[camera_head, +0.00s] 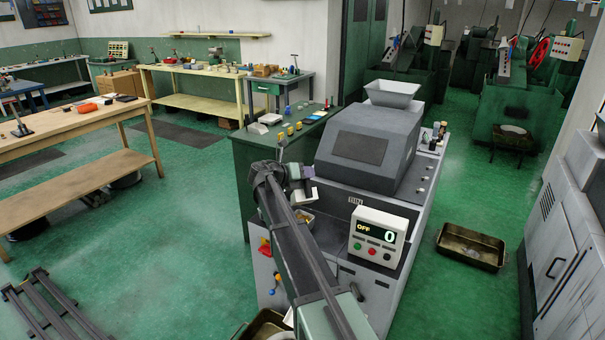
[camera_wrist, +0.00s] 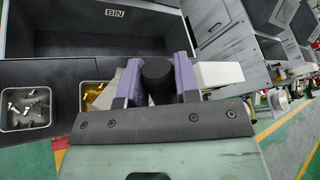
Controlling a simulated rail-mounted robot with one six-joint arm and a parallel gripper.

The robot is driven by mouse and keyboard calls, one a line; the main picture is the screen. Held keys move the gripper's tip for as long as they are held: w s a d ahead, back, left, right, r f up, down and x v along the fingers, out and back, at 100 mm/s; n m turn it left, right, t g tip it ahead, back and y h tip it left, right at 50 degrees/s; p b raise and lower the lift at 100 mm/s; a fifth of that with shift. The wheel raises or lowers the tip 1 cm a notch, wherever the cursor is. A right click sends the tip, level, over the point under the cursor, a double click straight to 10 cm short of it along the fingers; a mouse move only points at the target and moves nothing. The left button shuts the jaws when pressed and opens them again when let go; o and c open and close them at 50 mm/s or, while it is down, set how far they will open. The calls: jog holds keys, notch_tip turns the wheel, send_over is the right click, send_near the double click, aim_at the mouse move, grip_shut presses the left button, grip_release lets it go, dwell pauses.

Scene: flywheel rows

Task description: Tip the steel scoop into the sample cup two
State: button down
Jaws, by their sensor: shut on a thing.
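My gripper (camera_wrist: 157,84) has purple finger pads and is shut on a dark, rounded handle (camera_wrist: 156,72), which I take to be the steel scoop's. The scoop's bowl is not clearly visible. In the head view my gripper (camera_head: 297,178) is at the end of my arm, in front of the grey machine. A white piece (camera_wrist: 218,74) shows just right of the fingers in the wrist view, and a pale piece (camera_head: 308,195) shows below the gripper in the head view. I cannot tell which thing is sample cup two.
A square tray (camera_wrist: 27,124) of metal pieces and another with brass pieces (camera_wrist: 92,94) lie left of the gripper, near the dark BIN opening (camera_wrist: 110,42). The grey machine (camera_head: 372,140) has a hopper and a control box (camera_head: 378,236) reading OFF and 0. A green cabinet (camera_head: 262,150) stands behind.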

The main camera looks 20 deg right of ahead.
aim_at(310, 197)
jog(key=s+b, duration=0.1)
jog(key=s+f+m+b, duration=0.1)
jog(key=s+f+t+b, duration=0.1)
jog(key=shift+s+a+m+h, duration=0.1)
jog(key=shift+a+m+h, duration=0.15)
jog(key=shift+m+h, duration=0.05)
jog(key=shift+s+b, duration=0.3)
jog(key=shift+r+m, duration=0.1)
jog(key=shift+m, duration=0.2)
jog(key=shift+m+t+h, duration=0.4)
jog(key=shift+m+h, duration=0.1)
jog(key=shift+m, duration=0.4)
jog(key=s+f+b, duration=0.1)
jog(key=b, duration=0.1)
jog(key=s+f+b, duration=0.1)
jog(key=f+b, duration=0.1)
jog(key=shift+s+a, duration=0.3)
jog(key=shift+s+r+m, duration=0.1)
jog(key=shift+s+m, duration=0.15)
jog(key=shift+m, duration=0.05)
